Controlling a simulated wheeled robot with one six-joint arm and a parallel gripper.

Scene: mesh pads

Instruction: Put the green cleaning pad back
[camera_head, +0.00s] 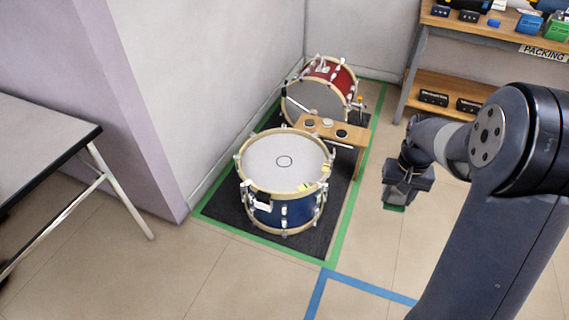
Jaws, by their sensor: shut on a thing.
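My gripper (398,200) hangs above the floor right of the drums, pointing down. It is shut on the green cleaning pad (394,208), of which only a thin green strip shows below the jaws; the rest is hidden. A small wooden stand (352,143) beside the drums holds a few small round pads, among them a dark one (342,133) and a whitish one (327,123). My gripper is apart from the stand, to its right and nearer to me.
A blue drum (284,208) and a red drum (343,78) stand on a black mat (222,206) edged with green tape. A shelf bench labelled PACKING (430,27) is at the upper right. A grey table (40,135) is at the left. The floor in front is clear.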

